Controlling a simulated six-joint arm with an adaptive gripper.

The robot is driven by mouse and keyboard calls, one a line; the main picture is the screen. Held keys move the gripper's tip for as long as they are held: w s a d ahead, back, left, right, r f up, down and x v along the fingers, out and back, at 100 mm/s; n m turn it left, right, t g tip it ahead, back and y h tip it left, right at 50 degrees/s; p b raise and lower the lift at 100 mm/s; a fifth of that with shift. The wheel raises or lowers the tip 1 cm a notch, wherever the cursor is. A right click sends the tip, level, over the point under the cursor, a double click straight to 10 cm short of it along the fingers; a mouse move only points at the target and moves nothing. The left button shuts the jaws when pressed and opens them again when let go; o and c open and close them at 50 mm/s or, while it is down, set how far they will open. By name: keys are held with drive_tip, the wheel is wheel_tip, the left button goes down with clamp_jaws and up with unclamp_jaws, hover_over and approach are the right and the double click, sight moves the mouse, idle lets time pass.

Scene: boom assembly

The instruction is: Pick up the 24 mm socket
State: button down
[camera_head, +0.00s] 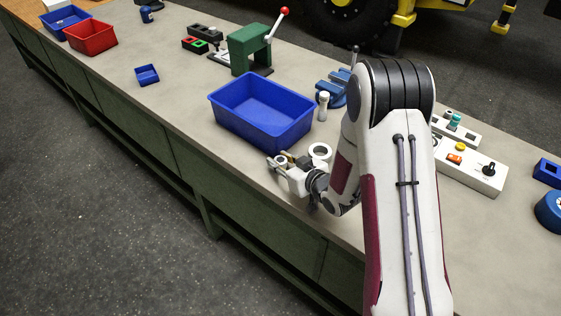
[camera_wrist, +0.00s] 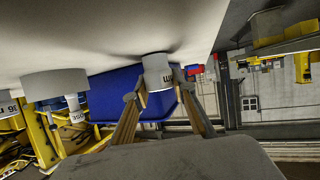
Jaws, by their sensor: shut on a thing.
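My gripper (camera_head: 281,161) is low over the near edge of the bench, in front of the large blue bin. In the wrist view its two fingers (camera_wrist: 160,92) are closed around a small white socket (camera_wrist: 158,72). The letters "mm" show on the socket's side, but its number is not readable. The wrist picture is upside down, with the bench top above. The socket is at or very near the bench surface; I cannot tell if it touches. A larger white ring-shaped socket (camera_head: 319,151) stands right of the gripper, and a wide white socket shows in the wrist view (camera_wrist: 55,85).
The large blue bin (camera_head: 248,128) is just behind the gripper. A slim white cylinder (camera_head: 323,106) stands by the blue vise (camera_head: 331,91). A green press (camera_head: 249,49) with a red-knobbed lever is farther back. Control boxes (camera_head: 471,168) lie right of my arm. The bench left of the bin is mostly clear.

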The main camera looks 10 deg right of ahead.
sight(280, 159)
wheel_tip(280, 159, up, 18)
drive_tip(key=shift+f, duration=0.15)
idle(0.8)
